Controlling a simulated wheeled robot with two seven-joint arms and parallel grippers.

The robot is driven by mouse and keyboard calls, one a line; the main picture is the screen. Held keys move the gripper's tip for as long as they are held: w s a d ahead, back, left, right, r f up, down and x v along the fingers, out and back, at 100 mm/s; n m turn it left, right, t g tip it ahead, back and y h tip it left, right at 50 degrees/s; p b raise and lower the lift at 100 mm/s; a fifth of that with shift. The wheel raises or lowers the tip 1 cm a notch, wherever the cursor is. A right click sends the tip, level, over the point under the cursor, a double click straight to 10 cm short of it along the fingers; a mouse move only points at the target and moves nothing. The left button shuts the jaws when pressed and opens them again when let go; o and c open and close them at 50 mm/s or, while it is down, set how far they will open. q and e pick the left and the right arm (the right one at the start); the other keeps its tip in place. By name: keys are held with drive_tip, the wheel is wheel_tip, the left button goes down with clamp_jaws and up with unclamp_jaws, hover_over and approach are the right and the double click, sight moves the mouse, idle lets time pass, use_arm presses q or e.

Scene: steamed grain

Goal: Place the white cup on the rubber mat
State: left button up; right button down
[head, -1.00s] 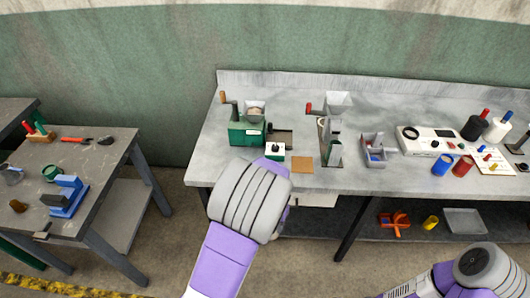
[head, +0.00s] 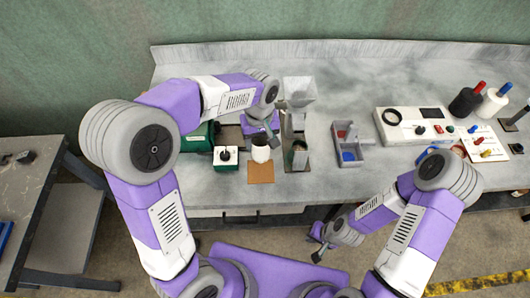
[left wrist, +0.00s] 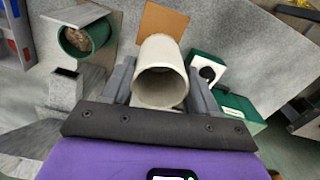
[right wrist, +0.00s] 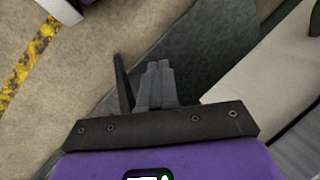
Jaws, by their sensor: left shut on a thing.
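The white cup (head: 261,154) is in my left gripper (head: 264,137) at the work table. In the left wrist view, the cup (left wrist: 160,72) sits between the two fingers (left wrist: 162,88), its open mouth toward the camera. The rubber mat (head: 261,175) is a flat brown-orange square near the table's front edge. The cup is over or at the mat's back edge; I cannot tell whether it touches. The mat (left wrist: 163,22) also shows just beyond the cup in the left wrist view. My right gripper (right wrist: 158,72) is shut and empty, low before the table.
A green-and-white box with a black knob (head: 226,157) stands left of the cup. A green machine (head: 197,137) is behind it, partly hidden by my arm. A grey grinder stand (head: 298,145) is close on the right, then a grey divided bin (head: 348,147).

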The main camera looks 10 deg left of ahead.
use_arm(q)
drive_tip(key=f, duration=0.4)
drive_tip(key=shift+s+b, duration=0.35)
drive_tip(key=shift+b, duration=0.05)
drive_tip(key=shift+w+f+b, duration=0.1)
drive_tip(key=shift+f+b, duration=0.4)
drive_tip(key=shift+f, duration=2.15)
drive_tip(key=shift+f, duration=0.25)
drive_tip(key=o, duration=1.1)
drive_tip(key=shift+r, duration=0.1)
